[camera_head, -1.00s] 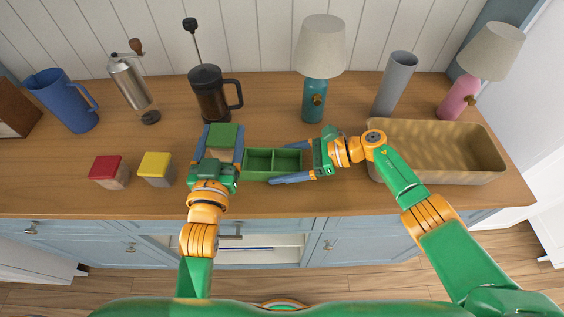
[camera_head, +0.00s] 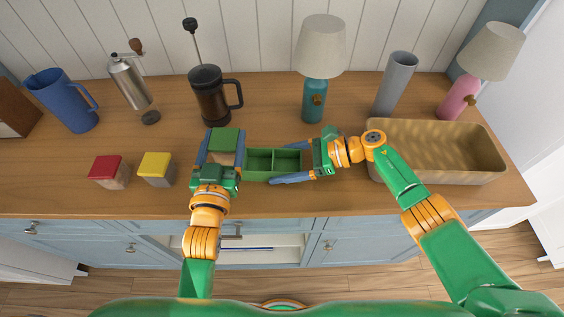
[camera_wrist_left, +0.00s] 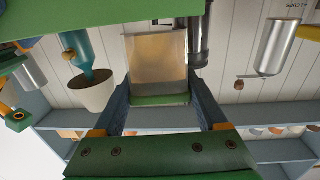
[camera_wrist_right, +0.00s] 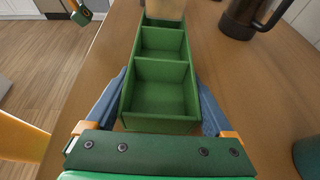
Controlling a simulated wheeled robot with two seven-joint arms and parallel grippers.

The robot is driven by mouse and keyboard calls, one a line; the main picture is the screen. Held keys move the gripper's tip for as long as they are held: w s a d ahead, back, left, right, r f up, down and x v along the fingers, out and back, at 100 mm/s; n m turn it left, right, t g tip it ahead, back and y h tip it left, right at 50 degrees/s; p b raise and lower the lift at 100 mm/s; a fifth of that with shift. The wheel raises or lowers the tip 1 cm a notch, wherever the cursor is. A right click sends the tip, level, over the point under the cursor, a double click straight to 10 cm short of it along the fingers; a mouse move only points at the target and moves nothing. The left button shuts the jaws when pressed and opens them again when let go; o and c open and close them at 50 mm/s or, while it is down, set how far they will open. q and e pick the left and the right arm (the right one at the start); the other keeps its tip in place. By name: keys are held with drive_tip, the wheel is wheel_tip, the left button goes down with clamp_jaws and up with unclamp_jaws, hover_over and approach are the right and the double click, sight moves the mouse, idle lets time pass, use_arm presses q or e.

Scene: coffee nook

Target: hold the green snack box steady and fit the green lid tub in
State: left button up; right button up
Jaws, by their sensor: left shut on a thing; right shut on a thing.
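The green lid tub (camera_head: 224,139) has a green lid and a pale see-through body. My left gripper (camera_head: 221,150) is shut on it, and the left wrist view shows the tub body (camera_wrist_left: 157,62) between the fingers. The green snack box (camera_head: 273,178) stands on the counter, with open empty compartments in view. My right gripper (camera_head: 283,165) is shut on the box across its right end; the box also fills the middle of the right wrist view (camera_wrist_right: 160,122). The tub is at the box's left end, over its far compartment in the right wrist view (camera_wrist_right: 166,8); how deep it sits is hidden.
A red-lidded tub (camera_head: 108,170) and a yellow-lidded tub (camera_head: 156,168) stand to the left. A French press (camera_head: 212,98) and a teal lamp (camera_head: 315,95) stand behind the box. A tan basket (camera_head: 440,178) is to the right, near my right arm.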

sight(227, 163)
use_arm(q)
drive_tip(key=shift+f, duration=0.1)
drive_tip(key=shift+f, duration=0.7)
drive_tip(key=shift+f, duration=0.15)
drive_tip(key=shift+f, duration=0.2)
drive_tip(key=shift+s+f, duration=0.1)
use_arm(e)
drive_tip(key=shift+s+r, duration=0.1)
use_arm(q)
drive_tip(key=shift+f, duration=1.15)
drive_tip(key=o, duration=1.3)
drive_tip(key=shift+r, duration=0.1)
